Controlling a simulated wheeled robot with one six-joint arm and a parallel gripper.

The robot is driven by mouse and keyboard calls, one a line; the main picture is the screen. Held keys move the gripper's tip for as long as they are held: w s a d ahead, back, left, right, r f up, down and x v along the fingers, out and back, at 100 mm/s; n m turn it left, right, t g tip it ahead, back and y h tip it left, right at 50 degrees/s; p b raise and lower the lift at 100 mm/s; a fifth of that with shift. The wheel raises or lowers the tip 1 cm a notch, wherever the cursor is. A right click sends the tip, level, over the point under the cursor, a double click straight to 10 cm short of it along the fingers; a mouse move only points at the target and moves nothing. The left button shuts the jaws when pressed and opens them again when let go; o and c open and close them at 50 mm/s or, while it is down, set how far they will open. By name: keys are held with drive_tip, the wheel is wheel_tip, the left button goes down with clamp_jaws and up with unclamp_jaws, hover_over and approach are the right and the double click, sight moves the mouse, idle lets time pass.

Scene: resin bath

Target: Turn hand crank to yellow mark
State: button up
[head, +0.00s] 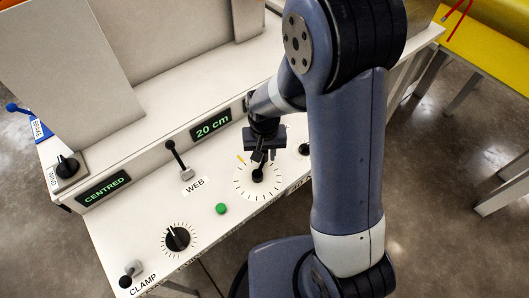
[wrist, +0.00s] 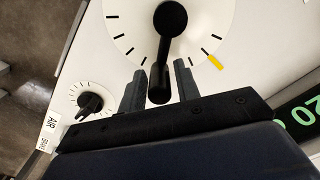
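The hand crank (head: 258,175) is a black arm on a white round dial with black ticks, on the sloping panel. Its yellow mark (head: 240,159) is on the dial's upper left in the head view. In the wrist view, the black crank handle (wrist: 160,86) points down from the hub, and the yellow mark (wrist: 215,62) is to its right, apart from it. My gripper (head: 263,155) is over the dial. In the wrist view its fingers (wrist: 160,82) are on either side of the handle, with narrow gaps, so it looks open around it.
A black knob (head: 177,238), a green button (head: 221,209), the WEB lever (head: 177,158) and the CLAMP switch (head: 131,270) are on the panel. Another small black knob (head: 304,149) is close right of the dial. Displays read "20 cm" (head: 211,125) and "CENTRED" (head: 104,188).

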clamp_jaws()
drive_tip(key=n, duration=0.1)
drive_tip(key=a+n, duration=0.1)
drive_tip(key=n, duration=0.1)
drive_tip(key=shift+w+a+n, duration=0.25)
drive_tip(key=shift+a+n, duration=0.05)
drive_tip(key=a+n, duration=0.1)
drive_tip(key=n, duration=0.1)
drive_tip(key=shift+a+n, duration=0.2)
drive_tip(key=shift+n, duration=0.1)
drive_tip(key=n, duration=0.1)
drive_tip(key=a+n, duration=0.1)
drive_tip(key=n, duration=0.1)
drive_tip(key=shift+s+a, duration=0.2)
drive_tip(key=shift+a, duration=0.05)
drive_tip(key=shift+s+a+n, duration=0.15)
drive_tip(key=shift+a+n, duration=0.1)
drive_tip(key=shift+n, duration=0.4)
drive_tip(key=shift+s+a+n, duration=0.1)
drive_tip(key=shift+a+n, duration=0.1)
drive_tip(key=shift+n, duration=0.45)
